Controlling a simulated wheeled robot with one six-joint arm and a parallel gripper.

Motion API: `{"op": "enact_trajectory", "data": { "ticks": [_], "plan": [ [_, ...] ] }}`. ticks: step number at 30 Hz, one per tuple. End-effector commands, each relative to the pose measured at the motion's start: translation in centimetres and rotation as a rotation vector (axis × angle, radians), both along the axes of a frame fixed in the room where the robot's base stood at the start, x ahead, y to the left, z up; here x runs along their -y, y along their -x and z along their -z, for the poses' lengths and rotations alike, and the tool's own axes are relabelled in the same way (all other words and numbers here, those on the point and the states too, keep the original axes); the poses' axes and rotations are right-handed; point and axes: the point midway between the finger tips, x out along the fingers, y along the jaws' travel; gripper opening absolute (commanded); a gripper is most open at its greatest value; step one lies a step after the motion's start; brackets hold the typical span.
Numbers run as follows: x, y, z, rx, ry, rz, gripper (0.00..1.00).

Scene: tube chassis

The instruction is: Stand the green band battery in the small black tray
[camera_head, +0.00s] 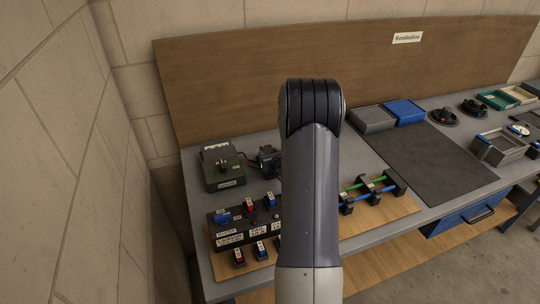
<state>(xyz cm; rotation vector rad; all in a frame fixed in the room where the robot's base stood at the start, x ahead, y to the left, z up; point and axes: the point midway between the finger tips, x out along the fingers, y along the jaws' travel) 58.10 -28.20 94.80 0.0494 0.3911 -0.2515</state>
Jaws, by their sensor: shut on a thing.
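My own arm rises through the middle of the view and hides part of the bench behind it. My gripper is not visible; the arm covers where it might be. I cannot make out a green band battery. No small black tray can be clearly picked out either. A black panel (232,238) with white labels and several small red and blue parts stands on a wooden board at the left front of the bench.
A dark green box (225,174) stands at the bench's back left, beside a black device (268,160) with a red cable. Green and blue tubes (366,186) sit in black holders right of my arm. A dark mat (425,150) lies clear. A blue bin (404,111) stands behind it.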

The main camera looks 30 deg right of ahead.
Motion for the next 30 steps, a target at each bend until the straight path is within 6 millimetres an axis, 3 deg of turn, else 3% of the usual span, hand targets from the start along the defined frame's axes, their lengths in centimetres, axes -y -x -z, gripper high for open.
{"op": "enact_trajectory", "data": {
  "ticks": [30],
  "plan": [
    [0.03,-0.06,0.62,0.004,0.001,0.0,0.0]
  ]
}}
